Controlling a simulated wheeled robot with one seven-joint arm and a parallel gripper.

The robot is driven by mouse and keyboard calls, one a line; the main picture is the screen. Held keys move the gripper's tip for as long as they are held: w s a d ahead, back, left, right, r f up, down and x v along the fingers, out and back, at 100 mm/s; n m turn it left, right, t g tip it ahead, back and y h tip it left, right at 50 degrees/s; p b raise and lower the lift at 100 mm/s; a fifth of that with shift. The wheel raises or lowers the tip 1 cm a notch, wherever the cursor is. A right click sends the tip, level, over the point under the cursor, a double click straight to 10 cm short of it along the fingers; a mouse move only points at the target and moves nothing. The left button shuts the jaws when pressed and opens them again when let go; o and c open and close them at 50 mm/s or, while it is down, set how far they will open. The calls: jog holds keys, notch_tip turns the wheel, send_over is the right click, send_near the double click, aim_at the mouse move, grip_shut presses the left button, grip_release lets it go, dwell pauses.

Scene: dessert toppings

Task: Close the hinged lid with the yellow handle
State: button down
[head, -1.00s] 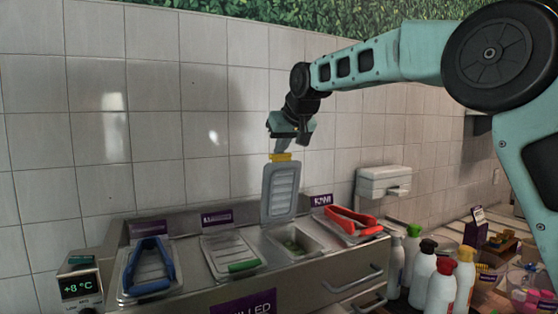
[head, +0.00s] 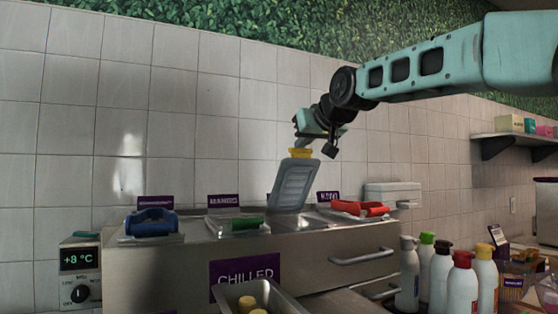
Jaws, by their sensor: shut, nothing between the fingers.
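The grey hinged lid (head: 294,185) stands open on the chilled unit, tilted with its top edge to the right, over the compartment by the kiwi label (head: 328,197). Its yellow handle (head: 300,153) is at the top edge. My gripper (head: 303,143) is shut, just above and behind the handle. I cannot tell whether it touches the handle. The fingertips are partly hidden by the handle. The inside of the compartment is out of sight from this low angle.
Several squeeze bottles (head: 460,285) stand right. A metal tray (head: 290,305) is in front. The tiled wall (head: 170,90) is close behind.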

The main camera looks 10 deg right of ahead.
aim_at(304, 160)
jog(key=s+f+b, duration=0.1)
jog(key=b, duration=0.2)
jog(key=s+f+t+b, duration=0.1)
jog(key=b, duration=0.3)
jog(key=s+f+t+b, duration=0.1)
jog(key=s+f+b, duration=0.1)
jog(key=b, duration=0.1)
jog(key=shift+d+f+y+b, duration=0.1)
jog(key=shift+d+y+b, duration=0.2)
jog(key=shift+d+b, duration=0.1)
jog(key=s+f+t+b, duration=0.1)
jog(key=f+b, duration=0.1)
jog(key=b, duration=0.4)
jog(key=s+f+t+b, duration=0.1)
jog(key=f+b, duration=0.1)
jog(key=b, duration=0.4)
jog(key=s+f+t+b, duration=0.2)
jog(key=b, duration=0.4)
jog(key=shift+d+y, duration=0.3)
jog(key=shift+d, duration=0.1)
notch_tip(304, 160, down, 6)
jog(key=s+t+b, duration=0.2)
jog(key=t+b, duration=0.1)
jog(key=b, duration=1.2)
jog(key=shift+s+d+f+y, duration=0.15)
jog(key=shift+s+d+y, duration=0.1)
jog(key=shift+y, duration=0.05)
jog(key=shift+w+f, duration=0.1)
jog(key=shift+f, duration=0.15)
